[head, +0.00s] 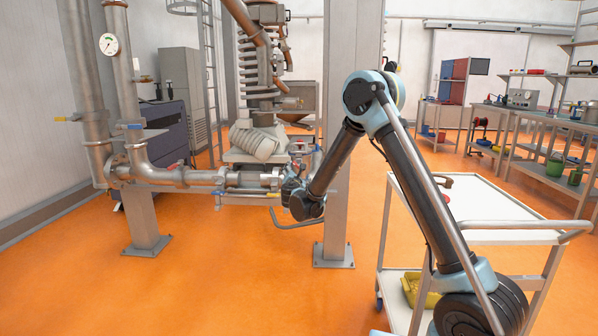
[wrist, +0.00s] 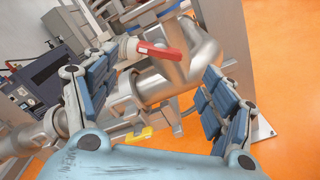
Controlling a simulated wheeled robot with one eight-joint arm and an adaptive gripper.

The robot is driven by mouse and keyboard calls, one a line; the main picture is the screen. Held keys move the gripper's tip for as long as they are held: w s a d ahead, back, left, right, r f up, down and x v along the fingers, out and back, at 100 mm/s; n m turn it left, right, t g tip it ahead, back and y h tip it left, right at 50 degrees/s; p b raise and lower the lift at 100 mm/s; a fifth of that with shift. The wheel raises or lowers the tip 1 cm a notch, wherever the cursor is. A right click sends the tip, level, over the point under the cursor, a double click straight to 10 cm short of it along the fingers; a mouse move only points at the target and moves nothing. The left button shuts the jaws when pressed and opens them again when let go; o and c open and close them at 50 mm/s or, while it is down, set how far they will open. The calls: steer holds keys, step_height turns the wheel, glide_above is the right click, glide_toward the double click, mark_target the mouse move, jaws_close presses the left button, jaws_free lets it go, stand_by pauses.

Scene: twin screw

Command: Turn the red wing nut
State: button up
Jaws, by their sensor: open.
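The red wing nut (wrist: 158,50) shows in the wrist view as a long red handle on a pale fitting at a grey metal pipe (wrist: 170,78). My gripper (wrist: 160,62) is open, one blue-padded finger on the left and one on the right. The red handle appears between the fingertips in the picture. I see no finger touching it, and the depth gap is hard to tell. In the head view my gripper (head: 292,187) is beside the end of the horizontal pipe, small and partly hidden by my arm. I cannot clearly pick out the same red handle there.
A yellow handle (wrist: 137,138) sits below the pipe in the wrist view. In the head view, a grey post (head: 337,215) stands close to my arm. A white cart (head: 480,200) stands at the right. Open orange floor (head: 230,290) lies in front of the pipes.

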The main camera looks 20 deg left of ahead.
mark_target(298, 167)
steer(key=x, duration=0.7)
steer(key=shift+w, duration=0.4)
steer(key=shift+c, duration=0.3)
steer(key=c, duration=1)
